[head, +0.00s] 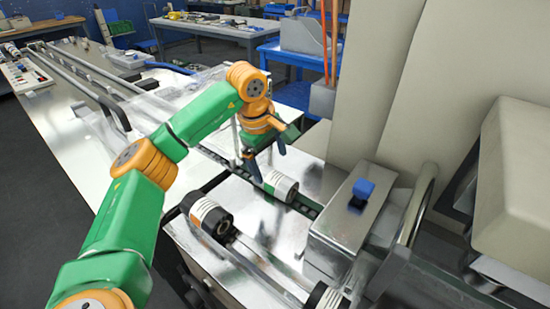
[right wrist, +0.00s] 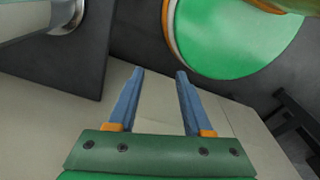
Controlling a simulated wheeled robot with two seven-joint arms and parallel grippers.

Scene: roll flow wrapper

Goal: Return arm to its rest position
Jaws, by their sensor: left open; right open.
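My left arm is green and orange and reaches in from the left of the head view. Its gripper (head: 268,160) points down, open and empty, above the metal work surface of the machine (head: 238,203). The right arm does not show in the head view.
A black-ended roll (head: 210,216) sits on a shaft near the front edge. A metal box with a blue button (head: 362,189) and a tall beige housing (head: 377,83) stand at the right. In the right wrist view, a large green rounded part is close above the fingers.

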